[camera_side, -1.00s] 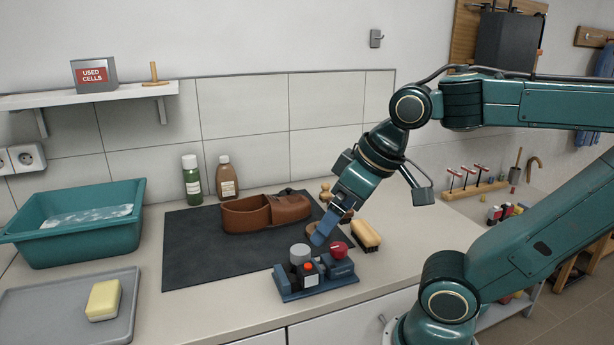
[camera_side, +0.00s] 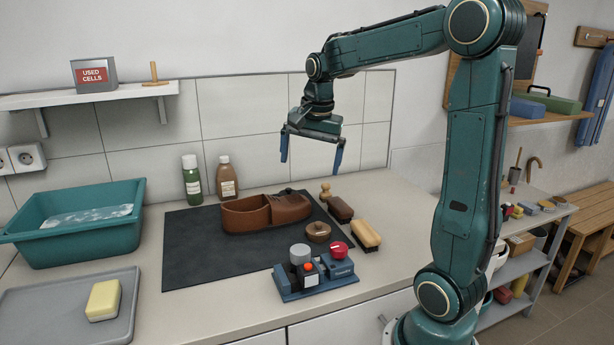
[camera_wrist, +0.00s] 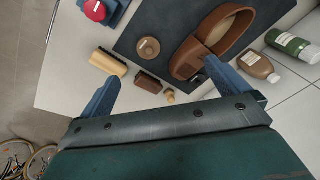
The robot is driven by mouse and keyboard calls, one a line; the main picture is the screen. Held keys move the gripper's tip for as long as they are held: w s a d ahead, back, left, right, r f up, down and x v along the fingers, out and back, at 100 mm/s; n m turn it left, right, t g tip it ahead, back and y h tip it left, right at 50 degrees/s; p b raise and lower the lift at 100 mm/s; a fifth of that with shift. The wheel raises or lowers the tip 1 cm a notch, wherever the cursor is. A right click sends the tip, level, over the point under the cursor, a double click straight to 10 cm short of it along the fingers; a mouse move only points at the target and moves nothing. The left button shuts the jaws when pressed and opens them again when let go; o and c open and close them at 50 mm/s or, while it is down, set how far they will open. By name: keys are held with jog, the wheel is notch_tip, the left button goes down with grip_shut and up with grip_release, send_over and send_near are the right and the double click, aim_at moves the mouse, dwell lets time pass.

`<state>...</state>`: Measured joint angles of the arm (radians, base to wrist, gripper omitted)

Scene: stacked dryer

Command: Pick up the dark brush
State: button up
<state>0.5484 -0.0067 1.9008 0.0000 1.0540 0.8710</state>
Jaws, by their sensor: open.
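A light brush (camera_side: 366,236), a round brown tin (camera_side: 318,232) and a small wooden knobbed piece (camera_side: 325,191) lie close to the dark brush. A brown shoe (camera_side: 265,212) sits on the mat (camera_side: 190,255). A blue device (camera_side: 316,278) stands in front. Bottles (camera_side: 228,180) stand behind.

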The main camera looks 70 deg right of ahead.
jog(key=d+f+m+g, duration=0.1)
jog(key=d+f+m, duration=0.4)
jog(key=d, duration=0.6)
jog(key=m+y, duration=0.1)
jog(key=m, duration=0.5)
send_over(340, 204)
notch_tip(340, 204, down, 4)
jog(key=shift+g, duration=0.4)
jog(key=shift+w+f, duration=0.1)
jog(key=shift+f, duration=4.05)
jog(key=shift+d+f, duration=0.1)
jog(key=shift+f, duration=2.5)
jog(key=c, duration=0.6)
